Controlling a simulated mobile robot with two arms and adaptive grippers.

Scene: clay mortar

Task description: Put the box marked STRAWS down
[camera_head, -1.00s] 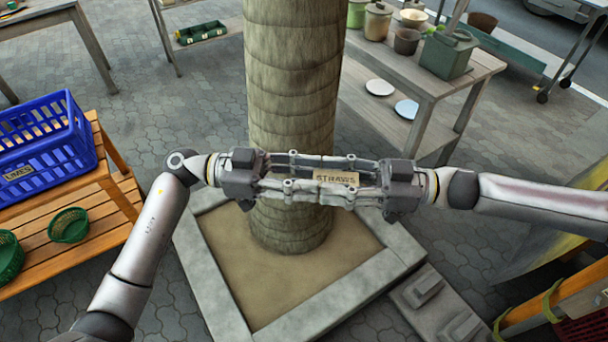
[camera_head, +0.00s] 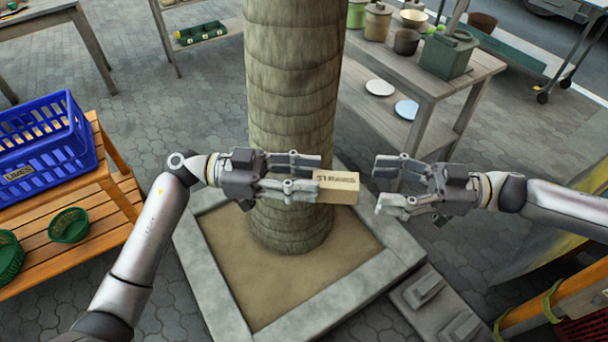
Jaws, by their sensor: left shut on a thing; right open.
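The left fingers hide part of the box's left end.
The trunk (camera_head: 292,100) rises from a stone-edged planter (camera_head: 230,290). At left a wooden bench (camera_head: 95,225) holds a blue LIMES crate (camera_head: 85,160) and green baskets (camera_head: 69,225). At right back a grey table (camera_head: 425,80) carries pots, with plates (camera_head: 406,109) on its lower shelf.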

